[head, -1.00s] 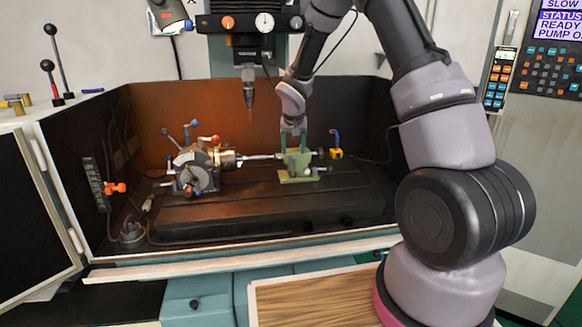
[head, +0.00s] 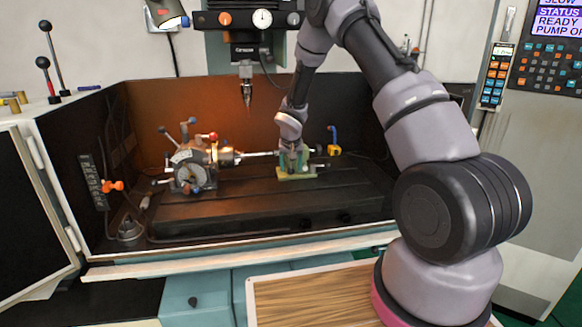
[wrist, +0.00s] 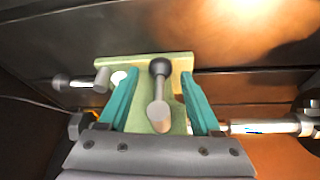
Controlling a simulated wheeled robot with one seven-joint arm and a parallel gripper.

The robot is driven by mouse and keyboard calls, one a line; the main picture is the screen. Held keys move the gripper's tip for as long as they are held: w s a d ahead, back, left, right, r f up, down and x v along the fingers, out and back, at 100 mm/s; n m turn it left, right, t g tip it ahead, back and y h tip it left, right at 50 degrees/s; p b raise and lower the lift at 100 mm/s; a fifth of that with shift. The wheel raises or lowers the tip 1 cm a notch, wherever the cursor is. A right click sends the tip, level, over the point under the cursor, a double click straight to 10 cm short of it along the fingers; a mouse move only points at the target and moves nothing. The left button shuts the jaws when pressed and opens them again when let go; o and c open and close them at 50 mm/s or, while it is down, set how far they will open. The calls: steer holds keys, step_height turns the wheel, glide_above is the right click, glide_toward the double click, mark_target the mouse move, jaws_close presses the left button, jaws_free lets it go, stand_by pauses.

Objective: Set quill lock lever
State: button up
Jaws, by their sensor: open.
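A pale green tailstock (head: 296,173) stands on the machine table at the end of a bright bar. In the wrist view the tailstock (wrist: 180,62) fills the middle, and a lever with a dark ball knob (wrist: 160,68) and a light grey shaft (wrist: 159,115) stands up from it. I take this for the quill lock lever. My gripper (wrist: 158,80) is open, its two teal fingers on either side of the lever with a gap on both sides. In the head view my gripper (head: 291,153) is down at the tailstock and the lever cannot be made out.
The indexing head (head: 192,170), with several ball-ended handles, stands left of the tailstock. The spindle (head: 246,90) hangs above and left. A blue and yellow fitting (head: 334,145) is close on the right. The front of the dark table (head: 270,205) is clear.

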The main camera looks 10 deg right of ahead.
jaws_close()
stand_by(1.4)
